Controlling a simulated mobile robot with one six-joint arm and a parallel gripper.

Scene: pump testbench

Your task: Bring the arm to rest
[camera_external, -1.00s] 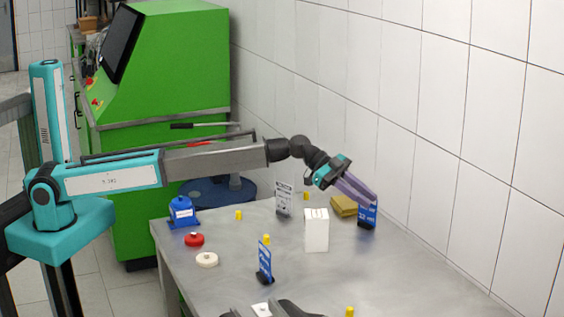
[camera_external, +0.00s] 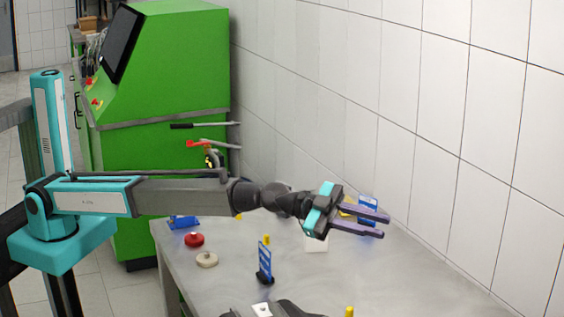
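My gripper (camera_external: 384,225) is at the end of my outstretched arm, above the right part of the metal table (camera_external: 400,284). Its two purple fingers are spread apart and point right. Nothing shows between them except the view of the table and part of a blue sign behind. My arm reaches across from the teal base at the left and is roughly level.
A tiled wall (camera_external: 470,120) borders the right.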

